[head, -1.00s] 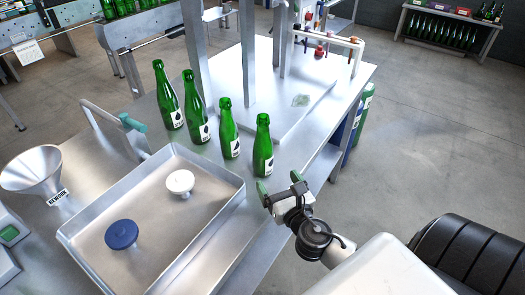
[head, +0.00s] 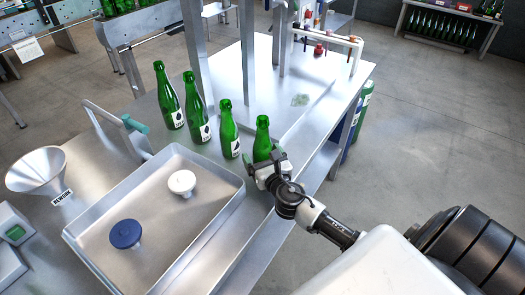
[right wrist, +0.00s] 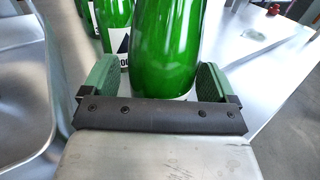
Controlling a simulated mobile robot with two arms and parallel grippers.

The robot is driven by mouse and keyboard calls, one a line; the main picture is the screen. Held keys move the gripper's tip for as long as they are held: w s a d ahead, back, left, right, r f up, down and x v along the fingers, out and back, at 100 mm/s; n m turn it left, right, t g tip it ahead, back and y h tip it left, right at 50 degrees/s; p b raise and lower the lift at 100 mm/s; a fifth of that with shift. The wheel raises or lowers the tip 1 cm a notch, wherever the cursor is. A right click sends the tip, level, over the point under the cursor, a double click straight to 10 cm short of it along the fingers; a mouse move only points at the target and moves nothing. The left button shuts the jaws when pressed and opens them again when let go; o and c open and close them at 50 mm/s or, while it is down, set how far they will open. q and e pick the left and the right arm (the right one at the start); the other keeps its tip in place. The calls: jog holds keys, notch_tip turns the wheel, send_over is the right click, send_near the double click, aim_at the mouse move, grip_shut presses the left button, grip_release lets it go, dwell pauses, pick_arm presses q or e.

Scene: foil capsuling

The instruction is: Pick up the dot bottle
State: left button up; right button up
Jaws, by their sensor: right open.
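Four green bottles stand in a slanting row on the steel table: leftmost (head: 168,98), second (head: 196,108), third (head: 228,130) and rightmost (head: 262,135). White labels with dark marks show on the first three, but I cannot tell in the head view which mark is a dot. My right gripper (head: 266,168) is at the lower part of the rightmost bottle and hides its label. In the right wrist view this bottle (right wrist: 166,45) stands upright between the open green-padded fingers (right wrist: 156,82). A bottle behind it (right wrist: 115,20) shows a dark pointed mark. My left gripper is out of view.
A steel tray (head: 200,229) with a white stopper-like piece (head: 182,183) and a blue one (head: 125,234) lies left of my right arm. A funnel (head: 38,171) stands at far left. A metal post frame (head: 195,50) rises behind the bottles.

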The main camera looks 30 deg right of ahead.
jog(key=c, duration=0.9)
jog(key=shift+c, duration=1.2)
jog(key=shift+r, duration=0.1)
